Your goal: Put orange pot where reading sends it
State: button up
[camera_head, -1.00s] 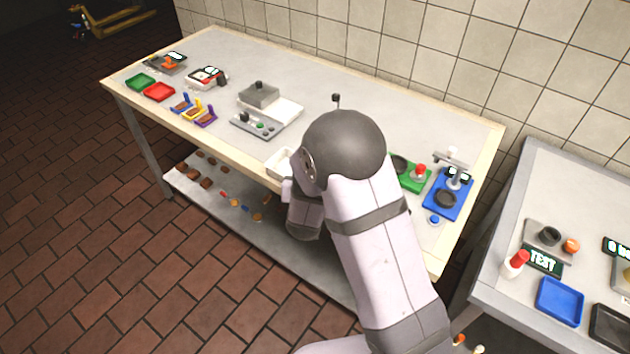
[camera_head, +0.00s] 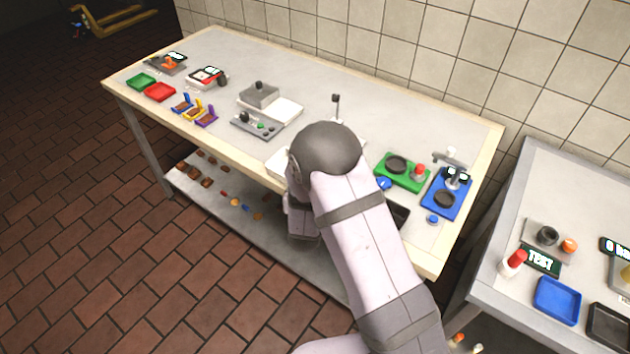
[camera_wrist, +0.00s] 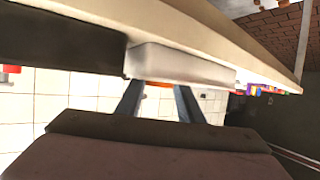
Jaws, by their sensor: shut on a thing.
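My gripper shows in the wrist view (camera_wrist: 158,98), its two dark fingers apart with a thin strip of orange between their tips. I take this strip as the orange pot (camera_wrist: 158,84); most of it is hidden behind a white tray edge (camera_wrist: 185,66). In the head view my arm hides the gripper and whatever it holds. A small display marked TEST (camera_head: 540,260) stands on the right table beside a dark round part and an orange round part (camera_head: 569,245). The other displays are too small to read surely.
A green station (camera_head: 403,172) and a blue station (camera_head: 447,193) stand at the long table's right end. A blue tray (camera_head: 558,301) and a black tray (camera_head: 610,326) lie on the right table. Green (camera_head: 140,81) and red (camera_head: 159,91) trays lie far left.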

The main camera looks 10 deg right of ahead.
jog(key=shift+s+f, duration=0.15)
jog(key=shift+f, duration=0.05)
jog(key=shift+s+f+b, duration=0.3)
jog(key=shift+f+b, duration=0.35)
jog(key=shift+f, duration=0.1)
jog(key=o, duration=0.8)
jog(key=shift+r, duration=0.15)
jog(key=shift+w+r+p, duration=0.1)
jog(key=shift+r+p, duration=0.4)
jog(key=shift+p, duration=0.25)
jog(key=shift+s+a+b, duration=0.1)
jog(key=shift+s+b, duration=0.2)
jog(key=shift+b, duration=0.05)
jog(key=v, duration=0.3)
jog(key=b+v, duration=0.1)
jog(key=v, duration=0.3)
jog(key=b+v, duration=0.1)
jog(key=v, duration=0.3)
jog(key=shift+w+r, duration=0.15)
jog(key=shift+r, duration=0.3)
